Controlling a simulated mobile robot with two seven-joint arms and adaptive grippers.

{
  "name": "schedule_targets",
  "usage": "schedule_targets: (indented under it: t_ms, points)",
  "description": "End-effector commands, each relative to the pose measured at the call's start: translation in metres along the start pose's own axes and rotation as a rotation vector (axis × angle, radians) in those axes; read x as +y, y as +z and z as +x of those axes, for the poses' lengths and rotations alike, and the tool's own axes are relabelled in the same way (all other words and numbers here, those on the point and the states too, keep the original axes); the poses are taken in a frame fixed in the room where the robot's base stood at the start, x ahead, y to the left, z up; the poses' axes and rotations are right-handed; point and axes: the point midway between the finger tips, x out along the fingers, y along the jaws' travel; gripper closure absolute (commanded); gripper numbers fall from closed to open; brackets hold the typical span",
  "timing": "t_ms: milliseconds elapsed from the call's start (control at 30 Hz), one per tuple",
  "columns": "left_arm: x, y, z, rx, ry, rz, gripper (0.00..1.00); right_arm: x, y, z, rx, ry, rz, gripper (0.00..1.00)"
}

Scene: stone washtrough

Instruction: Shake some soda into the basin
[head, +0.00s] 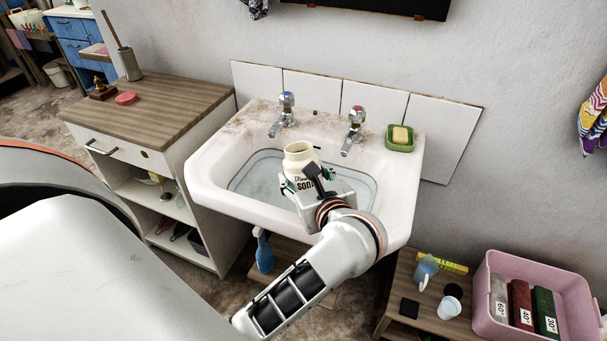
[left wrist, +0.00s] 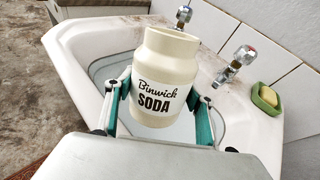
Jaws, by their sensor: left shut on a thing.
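The cream soda jar (head: 299,156) with a black "Binwick SODA" label is above the washbasin, roughly upright. My left gripper (head: 307,180) is shut on it, with a teal-padded finger on each side. In the left wrist view the jar (left wrist: 166,65) sits between the fingers (left wrist: 160,98), label facing the camera. I cannot tell whether any soda has left it. The white basin (head: 402,185) has a worn, stained back ledge; its bowl looks to hold clear water (head: 250,178), partly hidden by my gripper and the jar. My right gripper is not in view.
Two taps, blue-topped (head: 284,115) and red-topped (head: 354,130), rise behind the bowl. A green soap dish (head: 399,145) with yellow soap sits at the back right corner. A wood-topped cabinet (head: 165,105) stands left; a low table with a pink crate (head: 482,305) stands right.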

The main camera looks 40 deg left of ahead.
Motion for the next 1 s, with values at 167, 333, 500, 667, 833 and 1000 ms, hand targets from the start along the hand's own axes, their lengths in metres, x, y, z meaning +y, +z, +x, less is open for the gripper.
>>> schedule_targets:
  t_ms: [167, 333, 500, 667, 833, 1000]
  points:
    - [0.000, 0.002, -0.001, -0.001, -0.001, -0.003, 0.82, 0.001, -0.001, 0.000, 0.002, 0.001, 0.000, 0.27]
    - [-0.001, 0.005, -0.002, 0.031, -0.001, -0.017, 0.82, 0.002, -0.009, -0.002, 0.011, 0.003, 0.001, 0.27]
    - [-0.001, 0.007, -0.004, 0.091, -0.004, -0.036, 0.82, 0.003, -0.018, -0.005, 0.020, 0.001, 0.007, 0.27]
    - [-0.002, 0.006, -0.006, 0.146, -0.004, -0.052, 0.82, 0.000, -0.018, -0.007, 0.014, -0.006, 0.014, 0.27]
    - [-0.002, 0.005, -0.006, 0.179, -0.006, -0.059, 0.82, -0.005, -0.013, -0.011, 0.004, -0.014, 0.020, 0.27]
    - [-0.002, 0.004, -0.006, 0.188, -0.005, -0.060, 0.82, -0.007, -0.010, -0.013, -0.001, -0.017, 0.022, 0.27]
